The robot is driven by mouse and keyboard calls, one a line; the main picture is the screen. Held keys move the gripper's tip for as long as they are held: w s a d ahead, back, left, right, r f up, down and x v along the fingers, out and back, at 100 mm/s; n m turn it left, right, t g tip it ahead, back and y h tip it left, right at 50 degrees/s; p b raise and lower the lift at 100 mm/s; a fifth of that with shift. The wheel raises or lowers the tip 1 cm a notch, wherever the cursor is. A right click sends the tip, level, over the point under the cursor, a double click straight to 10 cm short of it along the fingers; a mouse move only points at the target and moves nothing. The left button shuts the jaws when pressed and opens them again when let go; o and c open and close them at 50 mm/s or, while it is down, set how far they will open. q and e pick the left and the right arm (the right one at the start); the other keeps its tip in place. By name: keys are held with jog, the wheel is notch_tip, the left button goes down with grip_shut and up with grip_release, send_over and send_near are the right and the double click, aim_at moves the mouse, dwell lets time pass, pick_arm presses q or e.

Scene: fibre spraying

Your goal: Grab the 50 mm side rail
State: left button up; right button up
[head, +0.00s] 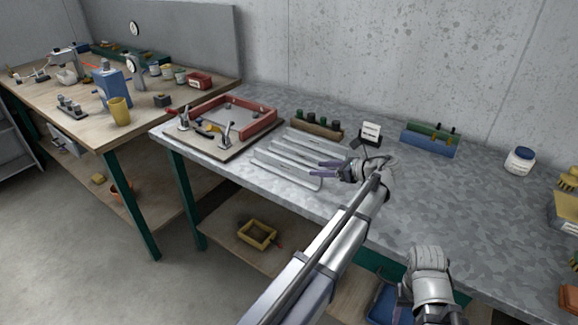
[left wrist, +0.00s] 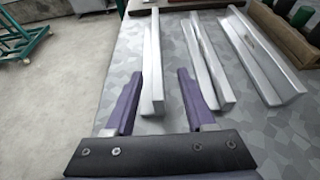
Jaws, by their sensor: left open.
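Three grey metal rails lie side by side on the metal-topped table: the front rail (head: 284,172), the middle rail (head: 291,156) and the back rail (head: 317,143). I cannot read which one is 50 mm. My left gripper (head: 318,169) is open and empty at the rails' right ends. In the left wrist view, the near end of the front rail (left wrist: 152,80) shows between the two purple fingers. The middle rail (left wrist: 205,65) lies just right of the right finger, and the back rail (left wrist: 258,60) lies farther right. Part of my right arm shows, but its fingers do not.
A red-sided frame (head: 262,122) with clamps stands left of the rails. Behind them are a block with dark-green pegs (head: 316,124), a small sign (head: 371,132) and a blue-green holder (head: 430,140). A white jar (head: 519,160) stands right. The table's middle right is clear.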

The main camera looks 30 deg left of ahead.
aim_at(301, 167)
pick_arm(q)
jog(key=shift+b+x, duration=0.45)
jog(key=shift+x, duration=0.55)
jog(key=shift+a, duration=0.35)
jog(key=b+x, duration=0.1)
jog(key=x, duration=0.3)
jog(key=shift+s+a, duration=0.2)
jog(key=shift+a, duration=0.05)
jog(key=shift+a+f+b, duration=0.1)
jog(key=shift+a+b, duration=0.2)
jog(key=shift+a, duration=0.1)
jog(key=shift+c, duration=0.2)
grip_shut()
